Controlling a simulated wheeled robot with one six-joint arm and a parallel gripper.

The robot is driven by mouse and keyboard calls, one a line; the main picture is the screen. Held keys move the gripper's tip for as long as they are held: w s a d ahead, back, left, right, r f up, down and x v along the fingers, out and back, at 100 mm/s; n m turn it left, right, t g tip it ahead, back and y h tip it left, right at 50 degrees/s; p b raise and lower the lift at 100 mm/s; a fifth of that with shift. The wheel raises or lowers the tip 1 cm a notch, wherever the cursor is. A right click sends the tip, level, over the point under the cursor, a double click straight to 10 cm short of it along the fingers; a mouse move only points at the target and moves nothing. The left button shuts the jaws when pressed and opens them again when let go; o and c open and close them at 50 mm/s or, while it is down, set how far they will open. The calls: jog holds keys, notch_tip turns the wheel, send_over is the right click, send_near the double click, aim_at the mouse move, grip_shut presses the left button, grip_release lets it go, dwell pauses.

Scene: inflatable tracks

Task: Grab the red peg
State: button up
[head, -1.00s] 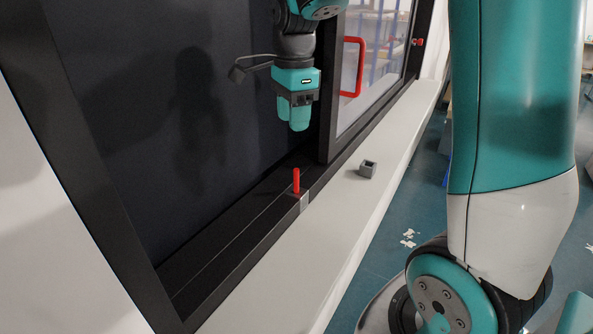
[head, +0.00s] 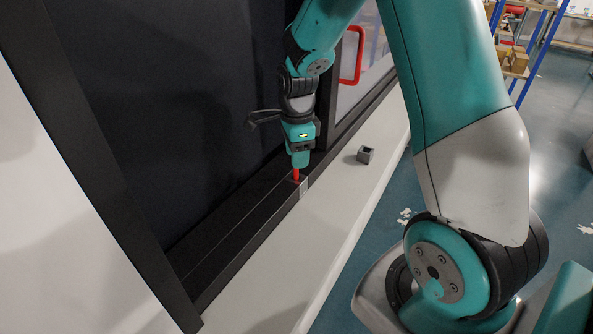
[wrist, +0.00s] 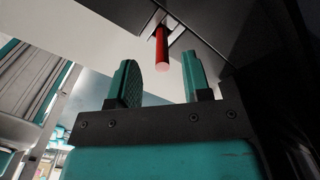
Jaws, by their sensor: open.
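The red peg (head: 296,174) stands upright in the dark window track, beside a small light metal plate (head: 304,187). My gripper (head: 300,160) is right above it in the head view, fingers pointing down, and hides the peg's upper part. In the wrist view the peg (wrist: 162,48) shows its round end between and just beyond the two teal fingers of my gripper (wrist: 162,80). The fingers are apart, with a gap on each side of the peg. Neither finger appears to touch it.
A small grey hollow block (head: 365,154) sits on the white sill (head: 318,214) to the right. A red handle (head: 352,55) is on the sliding pane behind. The dark frame (head: 110,165) rises on the left. The sill near the peg is clear.

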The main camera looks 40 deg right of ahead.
aim_at(296, 174)
jog(key=f+p, duration=0.1)
jog(key=f, duration=0.3)
jog(key=shift+w, duration=0.2)
grip_shut()
jog(key=shift+r, duration=0.1)
